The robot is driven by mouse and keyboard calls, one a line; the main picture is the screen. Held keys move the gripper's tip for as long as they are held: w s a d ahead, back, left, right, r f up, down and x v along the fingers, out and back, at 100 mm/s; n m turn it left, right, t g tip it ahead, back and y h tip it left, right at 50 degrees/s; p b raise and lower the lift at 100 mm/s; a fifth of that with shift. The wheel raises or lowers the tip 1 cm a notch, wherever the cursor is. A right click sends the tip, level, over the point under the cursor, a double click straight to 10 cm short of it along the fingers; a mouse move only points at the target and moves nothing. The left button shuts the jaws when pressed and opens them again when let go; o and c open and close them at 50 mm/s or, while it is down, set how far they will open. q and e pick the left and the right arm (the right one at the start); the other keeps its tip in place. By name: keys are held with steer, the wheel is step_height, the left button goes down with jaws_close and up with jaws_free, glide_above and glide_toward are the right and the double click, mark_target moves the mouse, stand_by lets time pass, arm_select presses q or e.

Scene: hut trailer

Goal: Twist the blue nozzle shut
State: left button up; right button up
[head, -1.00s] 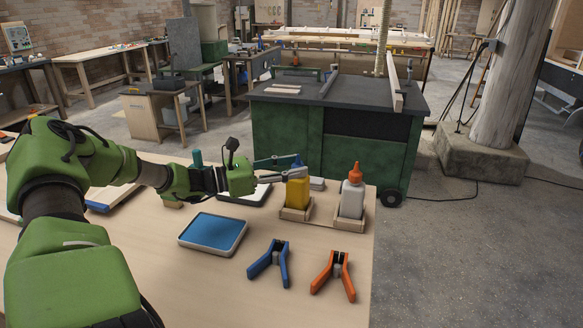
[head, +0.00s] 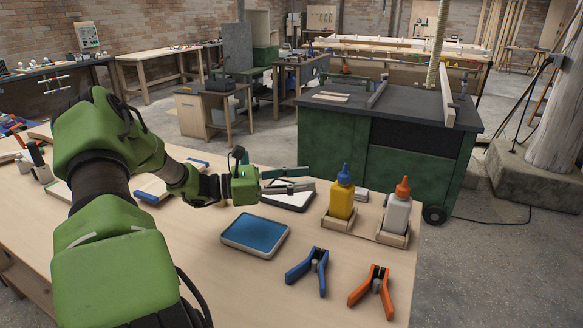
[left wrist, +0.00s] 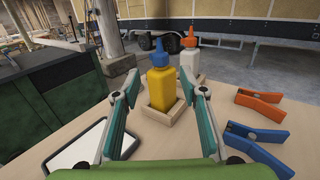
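The blue nozzle (head: 345,173) tops a yellow bottle (head: 341,200) that stands upright in a small wooden holder (head: 338,223) near the table's right end. In the left wrist view the blue nozzle (left wrist: 172,44) and yellow bottle (left wrist: 161,88) show ahead, between the fingers. My left gripper (head: 309,180) is open and empty, to the left of the bottle and apart from it. Its two fingers also show spread in the left wrist view (left wrist: 160,97). I cannot tell from here how tight the nozzle is. My right gripper is not in view.
A white bottle with an orange nozzle (head: 398,207) stands in its own holder close to the right. A blue-topped tray (head: 255,235), blue clamp (head: 310,270) and orange clamp (head: 374,290) lie in front. A white-topped tray (head: 290,199) lies by the gripper. A green cabinet (head: 330,142) stands behind.

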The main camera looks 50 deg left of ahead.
arm_select(q)
steer(key=shift+v, duration=1.1)
